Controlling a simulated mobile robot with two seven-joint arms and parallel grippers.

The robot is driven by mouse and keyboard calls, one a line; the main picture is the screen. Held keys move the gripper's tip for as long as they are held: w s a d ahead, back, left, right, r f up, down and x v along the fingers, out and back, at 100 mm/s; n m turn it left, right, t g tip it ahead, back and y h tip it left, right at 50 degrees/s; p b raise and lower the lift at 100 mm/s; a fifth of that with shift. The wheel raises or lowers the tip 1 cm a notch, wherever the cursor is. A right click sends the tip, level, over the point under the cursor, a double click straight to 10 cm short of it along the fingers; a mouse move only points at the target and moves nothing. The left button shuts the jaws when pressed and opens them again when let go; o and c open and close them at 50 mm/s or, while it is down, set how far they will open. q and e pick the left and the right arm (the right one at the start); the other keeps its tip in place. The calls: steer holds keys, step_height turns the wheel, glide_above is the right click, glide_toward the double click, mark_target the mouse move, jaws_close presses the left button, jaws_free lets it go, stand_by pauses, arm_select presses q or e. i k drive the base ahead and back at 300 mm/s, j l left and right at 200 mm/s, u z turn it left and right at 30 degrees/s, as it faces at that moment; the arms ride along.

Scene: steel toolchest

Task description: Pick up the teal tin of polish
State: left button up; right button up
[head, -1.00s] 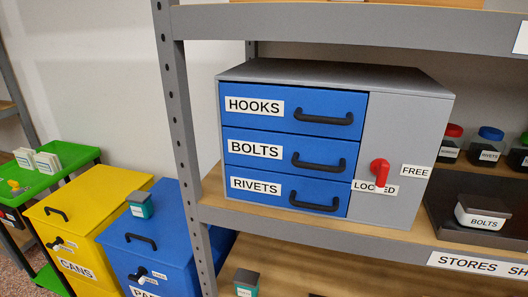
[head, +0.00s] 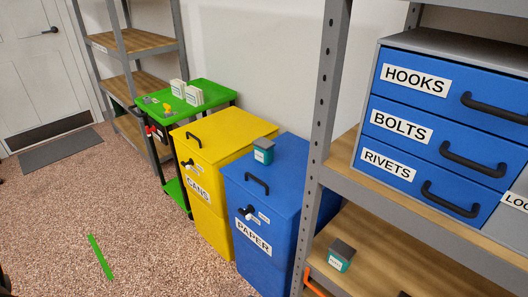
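Two small teal tins with dark lids show in the head view. One teal tin (head: 263,154) stands on top of the blue PAPER bin (head: 278,195), near its back left edge and behind the bin's black handle. The other teal tin (head: 340,262) stands on the lower wooden shelf of the grey rack, at the bottom right. Their labels are too small to read, so I cannot tell which one is polish. Neither of my grippers is in view.
A yellow CANS bin (head: 210,155) stands left of the blue bin, then a green cart (head: 212,91) with white boxes. A blue drawer cabinet (head: 442,125) sits on the rack. A rack post (head: 325,110) rises between bins and shelf.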

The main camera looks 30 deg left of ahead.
mark_target(263, 148)
steer(key=i+j, duration=0.1)
steer(key=j, duration=0.55)
steer(key=i+j, duration=0.1)
steer(key=j, duration=0.6)
steer(key=i+j, duration=0.1)
steer(key=j, duration=0.55)
steer(key=i+j, duration=0.1)
steer(key=j, duration=0.55)
steer(key=i+j, duration=0.1)
steer(key=j, duration=0.6)
steer(key=i+l+z, duration=0.05)
